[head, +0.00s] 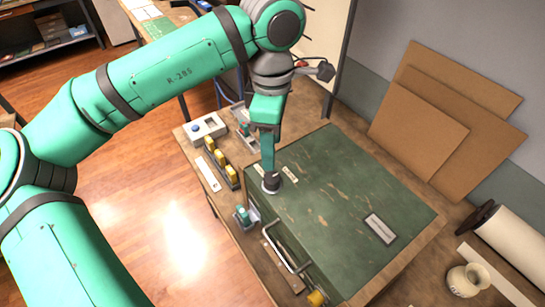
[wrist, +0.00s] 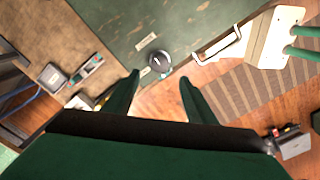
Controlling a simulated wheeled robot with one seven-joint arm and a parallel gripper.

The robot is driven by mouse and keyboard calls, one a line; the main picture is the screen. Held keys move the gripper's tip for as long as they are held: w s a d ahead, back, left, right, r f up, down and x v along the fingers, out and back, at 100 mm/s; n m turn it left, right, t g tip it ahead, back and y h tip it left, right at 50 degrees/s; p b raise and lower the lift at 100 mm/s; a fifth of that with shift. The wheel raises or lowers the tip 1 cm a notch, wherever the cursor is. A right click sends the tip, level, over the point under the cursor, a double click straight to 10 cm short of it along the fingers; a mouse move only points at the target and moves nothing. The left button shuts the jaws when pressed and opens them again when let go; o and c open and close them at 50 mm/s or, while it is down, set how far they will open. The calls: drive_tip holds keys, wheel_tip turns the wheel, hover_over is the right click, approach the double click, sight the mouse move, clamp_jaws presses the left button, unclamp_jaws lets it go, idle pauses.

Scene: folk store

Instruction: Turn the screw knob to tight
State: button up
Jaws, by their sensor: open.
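A dark round knob (head: 271,183) stands at the left corner of the top of a worn green box (head: 335,205). I take it to be the screw knob; its top also shows in the wrist view (wrist: 159,61). My gripper (head: 268,166) points down over this corner, close above the knob. In the wrist view my gripper (wrist: 158,79) has its two green fingers wide apart, with nothing between them. The knob appears just beyond the fingertips, roughly centred between them. I cannot tell whether the fingers touch it. Its thread and tightness cannot be seen.
A metal handle (head: 283,250) juts from the box's front. Yellow-topped items (head: 222,163), a white box with a blue button (head: 206,129) and a small green device (head: 246,215) stand left of the box.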

sight(272, 177)
wheel_tip(272, 177, down, 11)
drive_tip(key=shift+r, duration=0.15)
idle(0.4)
drive_tip(key=shift+c, duration=0.6)
drive_tip(key=c, duration=0.9)
